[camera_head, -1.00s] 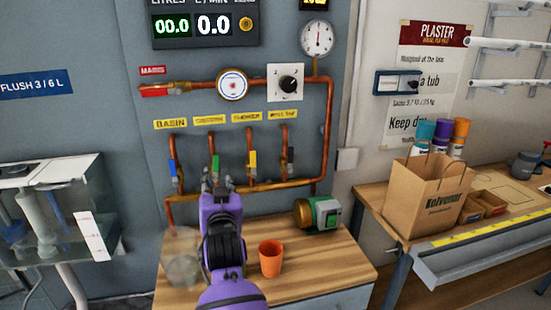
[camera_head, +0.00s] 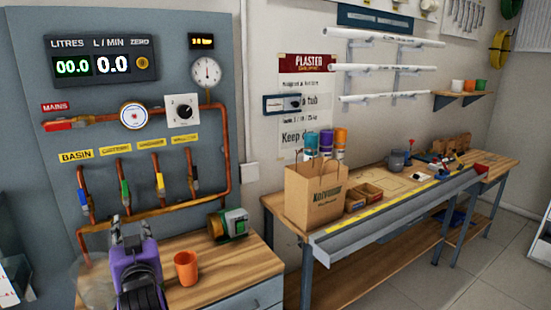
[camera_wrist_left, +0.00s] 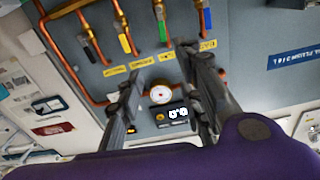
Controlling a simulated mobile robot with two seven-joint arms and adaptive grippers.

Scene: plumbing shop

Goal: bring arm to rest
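My left gripper (camera_head: 131,231) is at the lower left of the head view, below the row of valves and left of the orange cup (camera_head: 186,268). Its two fingers stand apart with nothing between them, and the left wrist view shows the same open fingers (camera_wrist_left: 163,72). My purple left arm (camera_head: 135,268) comes up from the bottom edge and covers part of the wooden bench top (camera_head: 225,263). My right gripper is in neither current view.
Copper pipes (camera_head: 230,150) carry blue, green, yellow and dark-handled valves on the grey panel (camera_head: 90,20). A green-and-grey device (camera_head: 234,222) and a blurry clear vessel (camera_head: 92,285) are near the arm. A paper bag (camera_head: 313,197) stands on the right workbench (camera_head: 281,205).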

